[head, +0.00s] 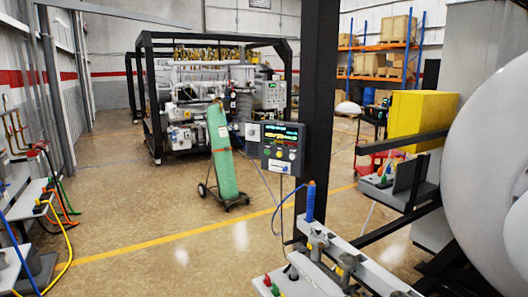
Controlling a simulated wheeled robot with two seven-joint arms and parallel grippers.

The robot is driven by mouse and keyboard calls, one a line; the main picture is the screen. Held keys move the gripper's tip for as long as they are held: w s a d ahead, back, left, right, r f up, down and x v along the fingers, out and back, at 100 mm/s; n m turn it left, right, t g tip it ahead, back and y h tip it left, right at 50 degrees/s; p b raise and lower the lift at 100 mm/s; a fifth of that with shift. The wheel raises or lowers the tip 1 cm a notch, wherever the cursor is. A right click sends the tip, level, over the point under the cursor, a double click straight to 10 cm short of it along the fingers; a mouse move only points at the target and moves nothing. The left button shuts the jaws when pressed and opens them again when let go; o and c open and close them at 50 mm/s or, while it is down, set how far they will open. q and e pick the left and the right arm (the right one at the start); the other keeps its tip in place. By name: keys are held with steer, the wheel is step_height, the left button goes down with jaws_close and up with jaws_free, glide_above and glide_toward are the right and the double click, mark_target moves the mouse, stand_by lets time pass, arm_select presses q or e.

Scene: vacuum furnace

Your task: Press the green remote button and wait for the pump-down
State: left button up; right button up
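A pale box (312,278) at the bottom edge carries a small red piece and a small green piece (275,290), which look like buttons. Another grey box (384,184) on the right also has small red and green pieces on top. I cannot tell which green piece is the remote button. Neither of my grippers is in view.
The large white round vessel (490,165) fills the right side. A black post (317,105) stands in the middle. A green gas cylinder (222,152) on a cart stands left of the control box. Cables and hoses run at the left edge. The floor (150,215) at centre left is clear.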

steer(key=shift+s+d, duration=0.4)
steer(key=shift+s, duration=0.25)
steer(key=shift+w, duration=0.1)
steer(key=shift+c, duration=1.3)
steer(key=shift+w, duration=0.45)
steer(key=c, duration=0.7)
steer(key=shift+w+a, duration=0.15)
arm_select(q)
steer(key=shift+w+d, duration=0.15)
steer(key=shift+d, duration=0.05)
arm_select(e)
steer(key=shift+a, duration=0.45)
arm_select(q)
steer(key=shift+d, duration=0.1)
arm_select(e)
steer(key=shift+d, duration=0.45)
